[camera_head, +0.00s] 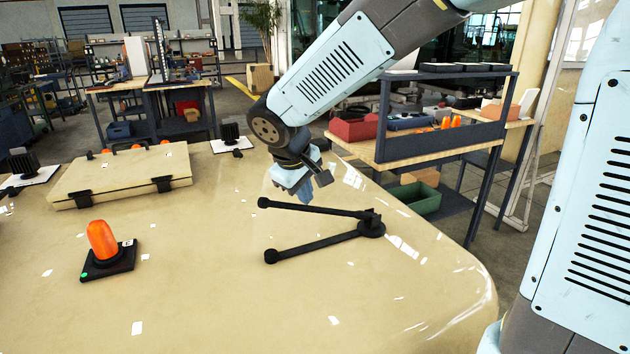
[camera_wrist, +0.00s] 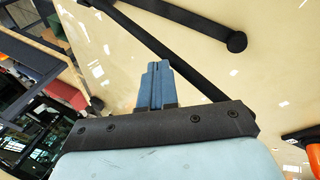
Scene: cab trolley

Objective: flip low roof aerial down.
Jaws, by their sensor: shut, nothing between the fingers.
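Two thin black rods with ball ends meet at a round black mount (camera_head: 372,228) on the right part of the beige cab roof (camera_head: 230,300). The far rod (camera_head: 315,209) points left, and the near rod (camera_head: 318,244) points left toward the front. I cannot tell which is the low aerial or how far either is raised. My gripper (camera_head: 304,194) is shut and empty, pointing down just behind the far rod, apparently apart from it. In the wrist view its closed blue fingers (camera_wrist: 156,85) are beside a long black rod (camera_wrist: 175,60); another rod's ball end (camera_wrist: 237,42) lies beyond.
An orange beacon (camera_head: 103,241) on a black base stands on the roof at left. A raised beige hatch (camera_head: 122,176) with black latches lies behind it. Finned black units (camera_head: 231,135) sit near the far edge. Shelves with bins (camera_head: 440,125) stand behind right. The front middle roof is clear.

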